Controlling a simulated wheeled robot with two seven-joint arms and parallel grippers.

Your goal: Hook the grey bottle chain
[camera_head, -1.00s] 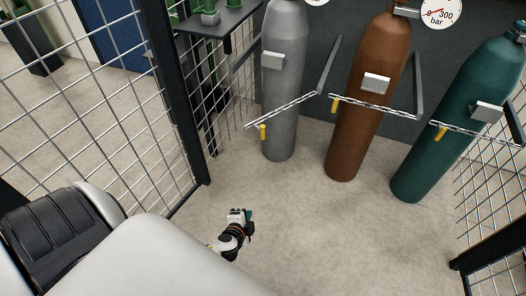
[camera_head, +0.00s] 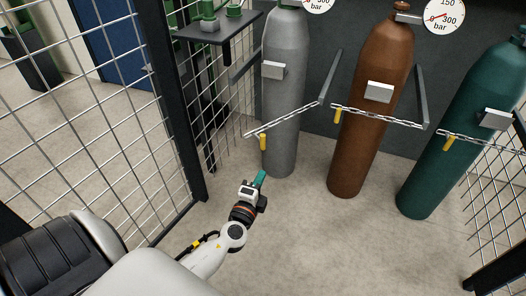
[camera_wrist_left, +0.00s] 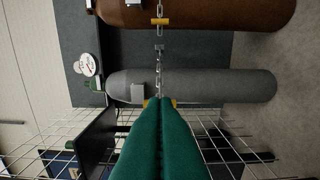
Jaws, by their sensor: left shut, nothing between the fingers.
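The grey bottle (camera_head: 287,100) stands upright at the back, left of the brown one. Its chain (camera_head: 295,118) slants across its front from a grey bar at the right, down to the left. A yellow piece (camera_head: 263,142) hangs near the chain's left end; whether that end is fastened I cannot tell. My left gripper (camera_head: 261,178) is shut and empty, below the yellow piece in the head view. In the left wrist view its green fingers (camera_wrist_left: 160,140) point at the grey bottle (camera_wrist_left: 215,86) and chain (camera_wrist_left: 158,75), partly covering a yellow piece (camera_wrist_left: 172,102). My right gripper is not in view.
The brown bottle (camera_head: 372,100) and teal bottle (camera_head: 455,125) stand to the right, each with a chain across it. A mesh fence (camera_head: 105,110) with a dark post (camera_head: 178,100) is at the left. A dark shelf (camera_head: 220,25) juts out above. The floor between is clear.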

